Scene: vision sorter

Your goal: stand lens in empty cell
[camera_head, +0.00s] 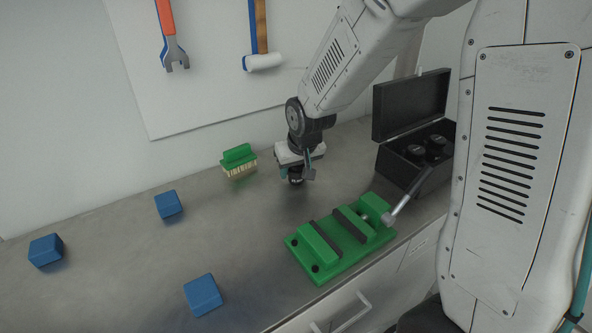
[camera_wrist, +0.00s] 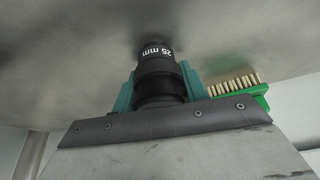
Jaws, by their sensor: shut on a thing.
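My gripper (camera_head: 297,172) is shut on a black lens (camera_wrist: 158,75) marked "25 mm". The teal fingers hold the lens from both sides in the wrist view. In the head view the lens (camera_head: 296,180) hangs below my gripper over the grey bench; whether it touches the bench I cannot tell. A black case (camera_head: 393,166) with its lid raised stands at the right and holds black lenses (camera_head: 414,152). My column hides part of the case, and its cells are not clearly visible, so I cannot make out an empty one.
A green vise (camera_head: 319,250) sits at the bench front, its handle (camera_head: 401,205) pointing towards the case. A green brush (camera_head: 238,158) stands left of my gripper. Blue blocks (camera_head: 168,205), (camera_head: 203,295) and (camera_head: 46,250) lie at the left. The bench between them is clear.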

